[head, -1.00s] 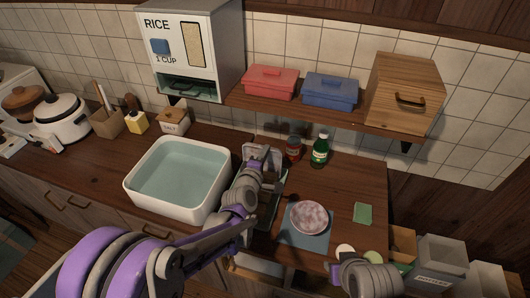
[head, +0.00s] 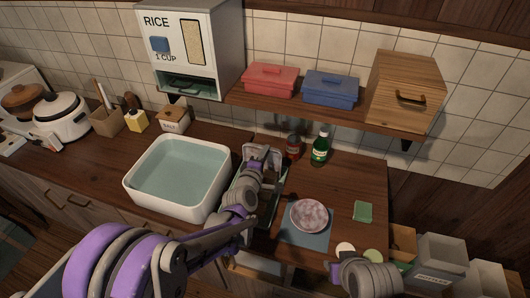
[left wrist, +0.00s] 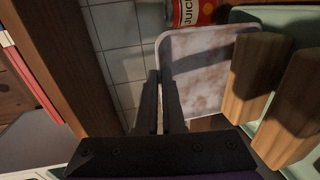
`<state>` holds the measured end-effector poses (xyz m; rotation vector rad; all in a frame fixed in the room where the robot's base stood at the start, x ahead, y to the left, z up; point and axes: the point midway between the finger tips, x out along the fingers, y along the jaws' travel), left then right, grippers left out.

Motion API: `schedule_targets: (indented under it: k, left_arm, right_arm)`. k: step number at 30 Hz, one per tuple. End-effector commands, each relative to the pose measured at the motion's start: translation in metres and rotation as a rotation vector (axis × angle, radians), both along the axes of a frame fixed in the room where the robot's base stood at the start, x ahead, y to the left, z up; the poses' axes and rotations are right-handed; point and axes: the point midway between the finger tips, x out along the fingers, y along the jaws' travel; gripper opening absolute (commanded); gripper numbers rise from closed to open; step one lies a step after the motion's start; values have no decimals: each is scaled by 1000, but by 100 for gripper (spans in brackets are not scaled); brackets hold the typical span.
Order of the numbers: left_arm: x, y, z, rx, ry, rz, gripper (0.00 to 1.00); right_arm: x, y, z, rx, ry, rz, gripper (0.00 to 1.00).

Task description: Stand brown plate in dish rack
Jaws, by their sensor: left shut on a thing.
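My left gripper (head: 261,164) is over the far end of the green dish rack (head: 271,204), to the right of the wash basin. In the left wrist view its two dark fingers (left wrist: 160,92) are shut on the edge of a mottled pinkish-brown plate (left wrist: 205,70) with a pale rim. The plate is beside wooden blocks (left wrist: 258,70) at the green rack (left wrist: 298,22). I cannot tell whether the plate touches the rack's base. Part of my right arm's end (head: 366,276) shows at the bottom; its jaws are not clear.
A water-filled white basin (head: 134,188) stands left of the rack. A pink mottled bowl (head: 309,215) sits on a blue cloth (head: 294,237). A red bottle (head: 293,147) and green bottle (head: 320,148) stand behind. A shelf (head: 300,108) overhangs the back. The counter's right side holds a green sponge (head: 363,211).

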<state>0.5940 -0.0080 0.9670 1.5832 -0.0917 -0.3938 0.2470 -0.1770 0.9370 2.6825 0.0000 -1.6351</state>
Motion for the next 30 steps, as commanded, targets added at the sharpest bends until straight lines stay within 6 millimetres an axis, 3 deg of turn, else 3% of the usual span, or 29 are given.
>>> schedule_targets:
  k: [1, 6, 17, 30]
  left_arm:
    - [0, 0, 0, 0, 0, 0, 11]
    - [0, 0, 0, -1, 0, 0, 41]
    - [-5, 1, 1, -1, 1, 0, 41]
    - [-79, 25, 16, -1, 1, 0, 41]
  right_arm:
    - [0, 0, 0, 0, 0, 0, 34]
    - [0, 0, 0, 0, 0, 0, 34]
    - [0, 0, 0, 0, 0, 0, 34]
    - [1, 0, 3, 0, -2, 0, 34]
